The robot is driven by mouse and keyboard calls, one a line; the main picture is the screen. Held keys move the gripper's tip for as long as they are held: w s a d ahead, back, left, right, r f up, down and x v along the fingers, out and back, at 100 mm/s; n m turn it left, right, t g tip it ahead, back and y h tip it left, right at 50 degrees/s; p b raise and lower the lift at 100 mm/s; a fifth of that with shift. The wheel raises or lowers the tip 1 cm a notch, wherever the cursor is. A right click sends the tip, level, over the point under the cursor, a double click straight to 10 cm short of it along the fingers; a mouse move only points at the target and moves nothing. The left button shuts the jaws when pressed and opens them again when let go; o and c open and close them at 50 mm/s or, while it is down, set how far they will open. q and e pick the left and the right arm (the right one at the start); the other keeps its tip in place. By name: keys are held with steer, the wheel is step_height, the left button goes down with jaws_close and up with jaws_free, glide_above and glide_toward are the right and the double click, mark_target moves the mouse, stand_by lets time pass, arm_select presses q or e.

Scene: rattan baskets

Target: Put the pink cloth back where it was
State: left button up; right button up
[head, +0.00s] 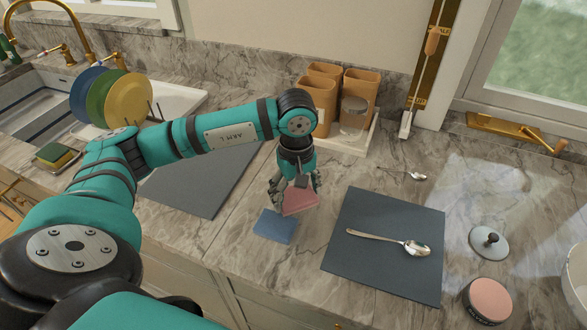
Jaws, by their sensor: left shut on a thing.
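The pink cloth (300,203) is a small folded piece in my left gripper (295,193). The gripper points down and is shut on the cloth, above or at the countertop; I cannot tell whether the cloth touches the surface. Its lower part lies just above and right of a folded blue cloth (275,226) on the counter in the picture. The fingers hide part of the pink cloth's upper edge. My right gripper is not in view.
A dark mat (385,275) with a spoon (390,242) lies to the right. A grey mat (190,190) lies to the left. Several tan containers (318,100) stand in a tray (352,143) behind. A lid (488,243) and a pink-topped tin (488,300) are at the right.

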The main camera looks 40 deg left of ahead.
arm_select(q)
steer(key=w+a, duration=0.1)
steer(key=w, duration=0.1)
steer(key=w+a+p, duration=0.1)
steer(key=w, duration=0.1)
steer(key=w+a+p, duration=0.1)
steer(key=w+a, duration=0.1)
steer(key=shift+w+f, duration=0.15)
steer(key=shift+f, duration=0.2)
steer(key=shift+w+a, duration=0.1)
steer(key=shift+w, duration=0.1)
steer(key=shift+w+a, duration=0.15)
steer(key=shift+w, duration=0.1)
step_height(320, 180, down, 3)
steer(key=shift+a+f+p, duration=0.1)
steer(key=shift+f+p, duration=0.05)
steer(key=shift+p, duration=0.95)
steer(key=shift+f, duration=0.2)
steer(key=shift+f+b, duration=0.25)
steer(key=shift+b, duration=0.1)
steer(key=o, duration=1)
steer(key=shift+r, duration=0.1)
steer(key=shift+c, duration=0.2)
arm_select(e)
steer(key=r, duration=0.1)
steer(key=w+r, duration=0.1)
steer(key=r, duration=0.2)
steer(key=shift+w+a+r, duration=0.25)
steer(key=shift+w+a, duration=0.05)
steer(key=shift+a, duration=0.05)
